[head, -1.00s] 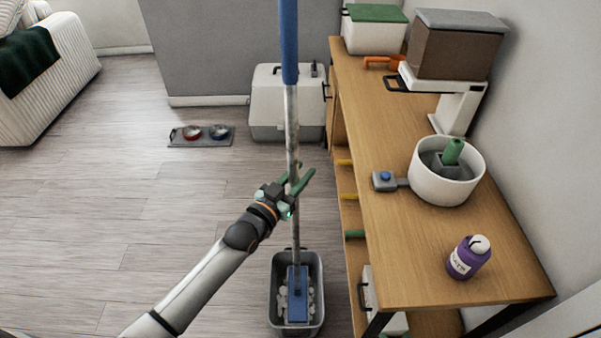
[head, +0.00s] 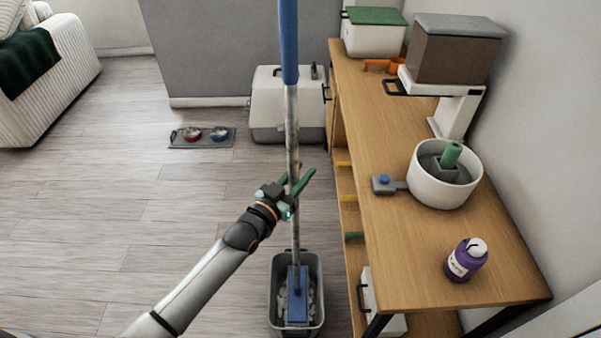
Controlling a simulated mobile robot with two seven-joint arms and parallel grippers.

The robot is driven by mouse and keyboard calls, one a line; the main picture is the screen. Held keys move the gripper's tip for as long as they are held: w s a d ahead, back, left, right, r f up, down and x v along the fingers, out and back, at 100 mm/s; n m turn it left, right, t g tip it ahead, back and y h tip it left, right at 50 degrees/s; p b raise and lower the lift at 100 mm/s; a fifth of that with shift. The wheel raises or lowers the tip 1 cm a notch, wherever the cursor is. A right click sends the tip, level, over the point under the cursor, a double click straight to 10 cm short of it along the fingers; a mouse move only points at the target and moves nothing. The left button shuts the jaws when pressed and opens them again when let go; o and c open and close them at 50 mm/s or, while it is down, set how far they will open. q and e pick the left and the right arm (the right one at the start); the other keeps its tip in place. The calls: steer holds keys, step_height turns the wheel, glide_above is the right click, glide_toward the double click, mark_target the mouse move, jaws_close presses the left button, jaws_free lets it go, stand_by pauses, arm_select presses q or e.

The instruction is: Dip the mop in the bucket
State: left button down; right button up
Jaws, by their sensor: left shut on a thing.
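The mop stands nearly upright in the head view, with a blue upper grip (head: 289,45) and a grey metal pole. Its blue head (head: 297,294) is inside the grey bucket (head: 273,312), which stands on the floor beside the wooden table. Whitish bits show around the mop head; I cannot tell how deep the head sits. My left gripper (head: 291,190) is shut on the mop's pole, at about its middle, above the bucket. My right gripper is not in view.
The wooden table (head: 420,268) runs along the right, close to the bucket. It bears a purple bottle (head: 464,262), a white bowl (head: 444,190) and boxes. A tray with two pet bowls (head: 187,143) and a white litter box (head: 270,105) are farther back. Floor to the left is clear.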

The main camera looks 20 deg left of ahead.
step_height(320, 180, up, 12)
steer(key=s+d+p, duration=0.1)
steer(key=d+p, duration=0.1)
steer(key=p, duration=1.2)
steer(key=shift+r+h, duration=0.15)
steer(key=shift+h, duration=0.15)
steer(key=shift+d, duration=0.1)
stand_by(0.6)
